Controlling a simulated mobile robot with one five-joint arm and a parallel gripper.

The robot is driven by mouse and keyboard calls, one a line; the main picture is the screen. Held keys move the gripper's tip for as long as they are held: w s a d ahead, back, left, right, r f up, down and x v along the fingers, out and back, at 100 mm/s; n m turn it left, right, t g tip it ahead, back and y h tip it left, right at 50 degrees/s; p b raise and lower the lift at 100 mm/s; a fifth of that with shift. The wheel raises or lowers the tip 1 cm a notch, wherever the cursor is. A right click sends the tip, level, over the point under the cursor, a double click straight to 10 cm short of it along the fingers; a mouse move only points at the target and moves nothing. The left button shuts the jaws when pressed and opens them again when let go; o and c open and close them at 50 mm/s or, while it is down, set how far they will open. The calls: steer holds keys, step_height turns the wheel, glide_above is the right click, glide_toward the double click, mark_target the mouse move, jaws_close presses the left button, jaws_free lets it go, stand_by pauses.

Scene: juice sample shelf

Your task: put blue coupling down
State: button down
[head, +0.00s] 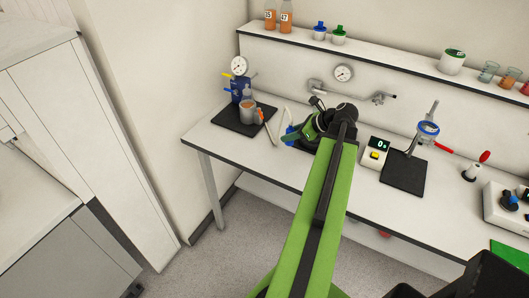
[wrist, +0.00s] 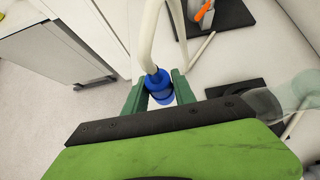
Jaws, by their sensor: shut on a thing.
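The blue coupling (wrist: 158,84) sits between the two green fingers of my gripper (wrist: 158,90) in the wrist view. The fingers are closed on its sides. A white hose (wrist: 149,40) runs from the coupling toward the top of the picture. In the head view the coupling (head: 291,130) is a small blue patch beside my gripper (head: 297,134), over the left part of the bench (head: 215,137). My arm hides part of the bench there. I cannot tell how high the coupling is above the surface.
A black mat (head: 229,122) at the bench's left end carries a blue device (head: 240,87) and a grey pot (head: 248,106). A white unit with a display (head: 376,153) and a dark plate (head: 404,181) lie right of my arm. A shelf (head: 390,67) with bottles and jars runs behind.

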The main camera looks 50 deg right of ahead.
steer(key=b+x, duration=0.2)
steer(key=x, duration=0.2)
steer(key=w+r+b+x, duration=0.1)
steer(key=b+x, duration=0.1)
steer(key=x, duration=0.3)
steer(key=b+x, duration=0.3)
steer(key=x, duration=0.1)
steer(key=shift+w+a+r, duration=0.1)
steer(key=shift+w, duration=0.4)
step_height(320, 180, down, 4)
steer(key=b, duration=0.4)
steer(key=shift+r, duration=0.1)
steer(key=shift+f, duration=0.25)
steer(key=c, duration=1)
jaws_free()
steer(key=shift+r, duration=0.1)
